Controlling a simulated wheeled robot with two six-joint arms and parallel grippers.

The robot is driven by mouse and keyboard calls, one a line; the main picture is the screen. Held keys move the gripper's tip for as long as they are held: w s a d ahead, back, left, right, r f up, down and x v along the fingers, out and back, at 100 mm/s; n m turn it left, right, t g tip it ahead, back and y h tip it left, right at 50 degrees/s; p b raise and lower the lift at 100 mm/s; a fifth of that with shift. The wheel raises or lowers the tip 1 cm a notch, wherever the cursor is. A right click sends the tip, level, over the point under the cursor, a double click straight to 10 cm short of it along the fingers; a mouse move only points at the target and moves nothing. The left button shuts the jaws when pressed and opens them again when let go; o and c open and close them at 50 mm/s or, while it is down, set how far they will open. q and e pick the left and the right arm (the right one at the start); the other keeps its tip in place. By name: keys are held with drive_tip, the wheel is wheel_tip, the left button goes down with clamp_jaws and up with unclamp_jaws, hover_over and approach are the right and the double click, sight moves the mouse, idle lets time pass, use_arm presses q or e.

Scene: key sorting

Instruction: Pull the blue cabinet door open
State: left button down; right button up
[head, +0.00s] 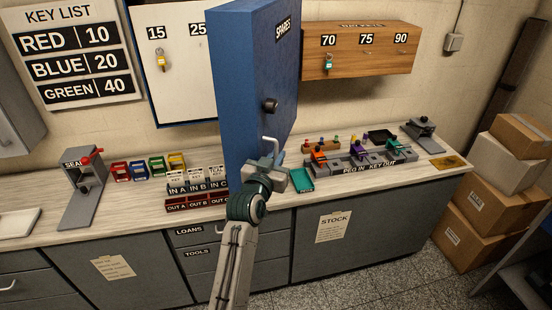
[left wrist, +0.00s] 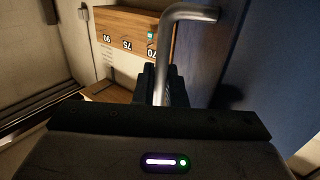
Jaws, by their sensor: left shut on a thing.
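The blue cabinet door (head: 240,80), labelled SPARES, stands swung out from the wall. The pale cabinet inside (head: 178,95) shows to its left, with the numbers 15 and 25 and a yellow-tagged key (head: 161,62) under 15. A dark round knob (head: 269,104) sits on the door above a bent metal handle (head: 272,142). My left gripper (head: 272,165) is shut on this handle, low on the door. In the left wrist view the handle (left wrist: 188,12) runs down between the fingers (left wrist: 160,88), beside the blue door (left wrist: 240,55). My right gripper is not in view.
A wooden key cabinet (head: 362,52) hangs right of the door. Below the door, IN and OUT trays (head: 195,203), a teal tray (head: 302,180) and a key peg rack (head: 365,165) crowd the counter (head: 120,215). Cardboard boxes (head: 500,200) stand at right.

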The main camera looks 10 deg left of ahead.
use_arm(q)
drive_tip(key=shift+a+r, duration=0.1)
drive_tip(key=shift+r, duration=0.1)
drive_tip(key=c, duration=1.8)
unclamp_jaws()
drive_tip(key=shift+c, duration=0.2)
drive_tip(key=shift+w+f, duration=0.15)
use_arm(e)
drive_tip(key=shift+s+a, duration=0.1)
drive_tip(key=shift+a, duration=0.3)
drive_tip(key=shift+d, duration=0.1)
